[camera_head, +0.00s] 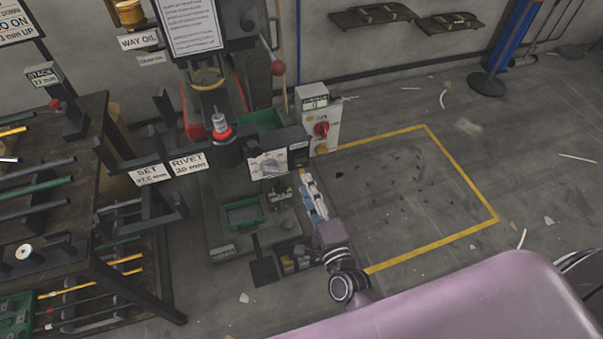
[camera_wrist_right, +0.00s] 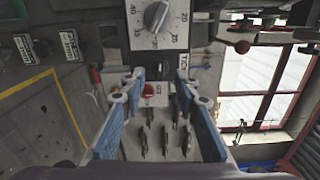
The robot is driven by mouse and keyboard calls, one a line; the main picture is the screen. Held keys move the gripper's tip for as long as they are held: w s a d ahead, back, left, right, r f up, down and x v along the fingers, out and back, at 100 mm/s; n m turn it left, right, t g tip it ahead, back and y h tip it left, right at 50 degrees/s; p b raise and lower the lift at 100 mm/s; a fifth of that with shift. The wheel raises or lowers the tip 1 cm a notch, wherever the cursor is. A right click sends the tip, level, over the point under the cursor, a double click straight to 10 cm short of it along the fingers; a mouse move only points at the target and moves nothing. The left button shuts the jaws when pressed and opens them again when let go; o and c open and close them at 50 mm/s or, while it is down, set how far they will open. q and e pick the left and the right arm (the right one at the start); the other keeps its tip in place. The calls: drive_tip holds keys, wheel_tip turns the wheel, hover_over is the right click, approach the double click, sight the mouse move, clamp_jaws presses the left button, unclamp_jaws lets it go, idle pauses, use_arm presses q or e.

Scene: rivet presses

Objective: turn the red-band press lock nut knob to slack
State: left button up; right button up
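The press (camera_head: 222,150) with a red band at its head stands left of centre in the head view. Its front panel (camera_head: 270,163) carries a grey dial knob, which shows large at the top of the right wrist view (camera_wrist_right: 157,16). A small black knob (camera_wrist_right: 160,67), apparently the lock nut knob, sits below the dial beside a small label too blurred to read. My right gripper (camera_head: 311,188) is just in front of and below the panel. In the wrist view its blue-padded fingers (camera_wrist_right: 160,82) are spread, with the black knob beyond the gap. My left gripper is not in view.
A red-knobbed switch box (camera_head: 320,124) stands right of the press. The yellow-outlined floor (camera_head: 400,190) at the right is clear apart from scraps.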

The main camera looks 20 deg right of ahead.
drive_tip(key=shift+s+d, duration=0.1)
drive_tip(key=shift+s, duration=2.2)
drive_tip(key=s+f+n+g, duration=0.3)
drive_tip(key=s+f+n, duration=0.15)
drive_tip(key=f, duration=0.55)
drive_tip(key=s+f+n+g+y, duration=0.1)
drive_tip(key=s+f+n+g, duration=0.3)
drive_tip(key=f, duration=0.7)
drive_tip(key=s+f+n+g, duration=0.2)
drive_tip(key=s+f+n, duration=0.25)
drive_tip(key=f, duration=0.55)
drive_tip(key=s+d+f+n+g, duration=0.2)
drive_tip(key=s+f, duration=0.2)
drive_tip(key=s, duration=0.4)
drive_tip(key=s+d+f+n+g+h, duration=0.1)
drive_tip(key=s+d+f+n+g, duration=0.2)
drive_tip(key=s+f, duration=0.2)
drive_tip(key=s+d+f+n+g, duration=0.2)
drive_tip(key=s+f, duration=0.3)
drive_tip(key=s, duration=0.7)
drive_tip(key=shift+d+n+g+h, duration=0.15)
drive_tip(key=shift+n+g+h, duration=0.15)
drive_tip(key=shift+n+g, duration=0.25)
